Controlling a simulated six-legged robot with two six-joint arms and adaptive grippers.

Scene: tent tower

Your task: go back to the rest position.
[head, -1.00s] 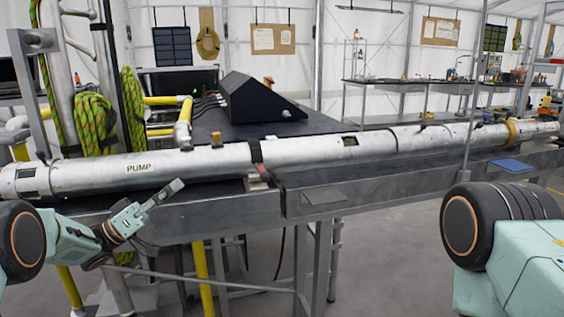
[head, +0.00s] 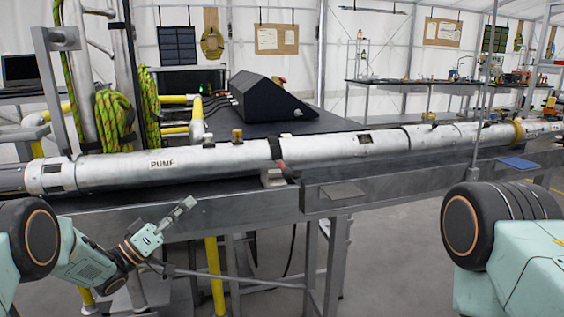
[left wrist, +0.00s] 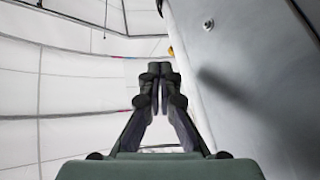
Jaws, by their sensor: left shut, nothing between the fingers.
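My left gripper (head: 185,207) is at the lower left of the head view, in front of the metal bench edge and below the long silver pump tube (head: 220,154). Its fingers are together and hold nothing. In the left wrist view the closed fingers (left wrist: 160,75) point up the picture, with a grey metal surface (left wrist: 245,70) close on the right. I cannot tell whether the fingers touch it. My right arm (head: 505,240) shows only its upper part at the lower right; its gripper is out of view.
The tube, labelled PUMP, lies along the metal bench (head: 240,211). A black sloped box (head: 265,98) stands behind it. Green ropes (head: 114,122) hang on a frame at the left. A blue pad (head: 518,163) lies at the right. The floor between my arms is open.

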